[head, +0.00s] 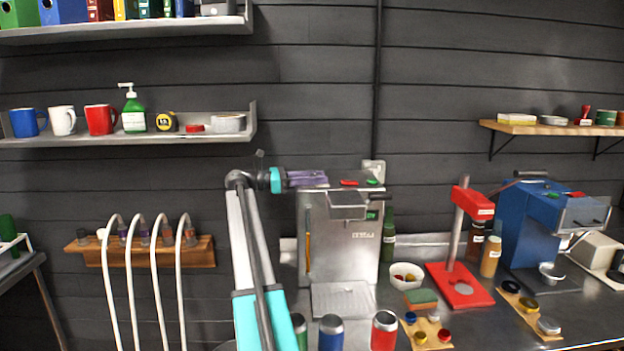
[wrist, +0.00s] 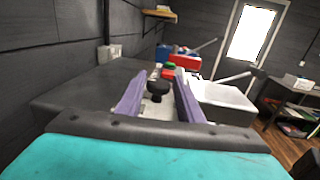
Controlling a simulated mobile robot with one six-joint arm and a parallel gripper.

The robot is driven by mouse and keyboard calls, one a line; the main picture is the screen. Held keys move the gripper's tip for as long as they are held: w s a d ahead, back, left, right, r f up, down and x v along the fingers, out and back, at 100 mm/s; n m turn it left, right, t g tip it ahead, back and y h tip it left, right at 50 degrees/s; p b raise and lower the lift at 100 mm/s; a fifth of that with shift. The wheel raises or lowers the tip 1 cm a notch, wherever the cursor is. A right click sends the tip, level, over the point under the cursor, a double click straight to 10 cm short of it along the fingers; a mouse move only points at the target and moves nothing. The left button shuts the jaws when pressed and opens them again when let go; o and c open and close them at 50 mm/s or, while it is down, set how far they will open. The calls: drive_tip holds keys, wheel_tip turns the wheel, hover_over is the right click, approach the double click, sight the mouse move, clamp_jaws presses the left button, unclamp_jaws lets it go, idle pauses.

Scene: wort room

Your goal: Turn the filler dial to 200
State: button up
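The filler (head: 340,245) is a silver box-shaped machine standing on the bench in the middle of the head view. My gripper (head: 322,180) has purple fingers and is at the filler's top, on its left side. In the wrist view, a black round knob, apparently the dial (wrist: 158,88), stands on the filler's top between the two fingers of my gripper (wrist: 160,76). The fingers are open, one on each side of the knob, with gaps showing. The dial's scale and pointer cannot be read. In the head view the knob is hidden by my gripper.
Red (head: 349,183) and green (head: 374,182) buttons sit on the filler's top, right of my gripper. A green bottle (head: 388,240), a white bowl (head: 406,276) and a red stand (head: 460,285) are right of the filler.

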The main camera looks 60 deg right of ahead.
drive_tip(key=shift+o, duration=0.7)
drive_tip(key=shift+s+d, duration=0.1)
drive_tip(key=shift+w+a, duration=0.25)
drive_tip(key=shift+w, duration=0.15)
drive_tip(key=b+v, duration=0.3)
drive_tip(key=v, duration=1)
drive_tip(key=shift+a, duration=0.2)
drive_tip(key=shift+w, duration=0.15)
